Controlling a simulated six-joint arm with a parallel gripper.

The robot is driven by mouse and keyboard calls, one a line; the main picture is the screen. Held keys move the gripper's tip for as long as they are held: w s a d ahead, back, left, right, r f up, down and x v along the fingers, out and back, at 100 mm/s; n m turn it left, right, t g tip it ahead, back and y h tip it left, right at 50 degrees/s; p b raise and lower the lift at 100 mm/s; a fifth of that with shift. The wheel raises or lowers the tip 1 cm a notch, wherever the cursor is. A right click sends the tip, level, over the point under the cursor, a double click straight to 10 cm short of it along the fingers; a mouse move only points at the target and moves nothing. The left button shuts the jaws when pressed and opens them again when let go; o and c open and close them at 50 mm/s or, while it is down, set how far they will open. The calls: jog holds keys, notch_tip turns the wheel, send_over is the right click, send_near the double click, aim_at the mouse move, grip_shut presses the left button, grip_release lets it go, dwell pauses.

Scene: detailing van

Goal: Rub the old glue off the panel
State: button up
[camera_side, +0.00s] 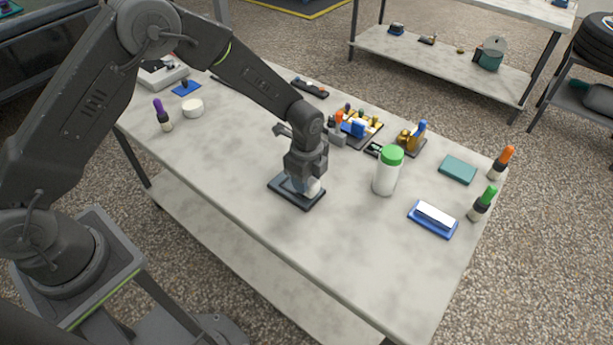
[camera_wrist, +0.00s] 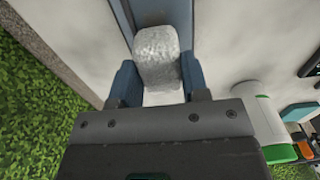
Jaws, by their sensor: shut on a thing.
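The panel (camera_side: 308,203) is a dark, flat, framed piece lying on the grey worktable, in the side view. My gripper (camera_side: 304,184) points down over it. In the wrist view my gripper (camera_wrist: 158,82) is shut on a pale rubbing pad (camera_wrist: 157,58) with a grey speckled face. A blue-grey strip of the panel (camera_wrist: 150,12) shows behind the pad in the wrist view. My gripper hides much of the panel, and no glue can be made out.
A white bottle with a green cap (camera_side: 387,172) stands right of the panel. A blue tray with a white block (camera_side: 433,218) lies farther right. Several small tools and a yellow holder (camera_side: 362,127) stand behind. The table's front (camera_side: 330,245) is clear.

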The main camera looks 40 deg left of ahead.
jog(key=shift+f, duration=0.35)
jog(key=shift+a+r, duration=0.1)
jog(key=shift+a, duration=0.9)
jog(key=shift+a+f, duration=0.2)
jog(key=shift+a, duration=0.8)
jog(key=shift+d, duration=2.1)
jog(key=shift+a+r, duration=0.1)
jog(key=shift+r, duration=3.45)
jog(key=shift+a, duration=0.1)
